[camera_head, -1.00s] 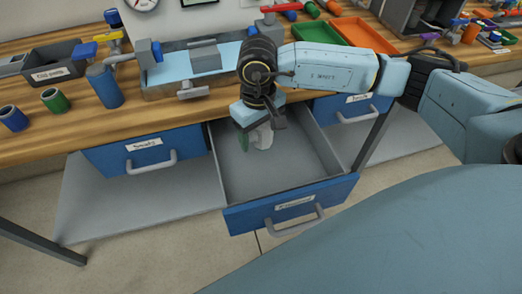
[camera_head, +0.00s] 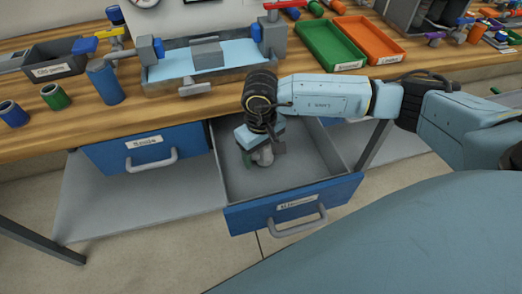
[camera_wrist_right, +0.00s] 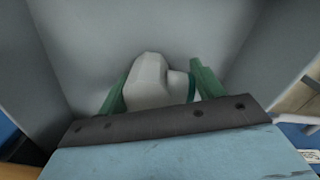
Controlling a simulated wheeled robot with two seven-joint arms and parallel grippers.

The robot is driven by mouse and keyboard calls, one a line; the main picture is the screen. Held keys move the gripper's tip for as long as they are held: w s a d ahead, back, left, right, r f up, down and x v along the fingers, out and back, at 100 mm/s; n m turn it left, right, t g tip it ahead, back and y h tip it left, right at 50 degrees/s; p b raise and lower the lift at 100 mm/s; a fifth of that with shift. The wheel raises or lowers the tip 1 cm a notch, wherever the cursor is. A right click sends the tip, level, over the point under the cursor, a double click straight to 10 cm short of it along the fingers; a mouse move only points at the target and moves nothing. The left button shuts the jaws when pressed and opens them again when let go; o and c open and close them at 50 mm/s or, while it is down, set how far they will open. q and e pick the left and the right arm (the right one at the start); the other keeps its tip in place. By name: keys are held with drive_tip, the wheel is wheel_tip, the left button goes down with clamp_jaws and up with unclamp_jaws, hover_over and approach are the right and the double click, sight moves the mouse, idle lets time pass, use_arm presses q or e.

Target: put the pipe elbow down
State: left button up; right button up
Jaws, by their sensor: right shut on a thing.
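A light grey pipe elbow (camera_wrist_right: 148,82) sits between the two green fingers of my right gripper (camera_wrist_right: 158,88) in the right wrist view. My right gripper (camera_head: 258,156) is shut on it inside the open drawer (camera_head: 305,170). In the head view the elbow (camera_head: 264,156) shows just below the gripper, partly hidden by it. The elbow is close to the drawer floor; I cannot tell whether it touches. My left gripper is not in view.
The open drawer's front (camera_head: 290,205) has a grey handle. A closed blue drawer (camera_head: 145,148) is to its left. On the bench are a clamping fixture (camera_head: 205,62), a green tray (camera_head: 330,45), an orange tray (camera_head: 368,38), and blue (camera_head: 12,113) and green (camera_head: 55,96) cylinders.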

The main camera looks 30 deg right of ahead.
drive_tip(key=o, duration=1.4)
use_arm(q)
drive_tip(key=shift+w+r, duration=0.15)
use_arm(e)
drive_tip(key=shift+r, duration=0.15)
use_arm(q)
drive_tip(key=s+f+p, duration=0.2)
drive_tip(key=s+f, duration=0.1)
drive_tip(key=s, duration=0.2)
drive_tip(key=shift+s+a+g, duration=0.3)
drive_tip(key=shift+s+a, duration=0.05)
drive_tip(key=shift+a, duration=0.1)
use_arm(e)
wheel_tip(320, 180, up, 12)
drive_tip(key=shift+f, duration=0.1)
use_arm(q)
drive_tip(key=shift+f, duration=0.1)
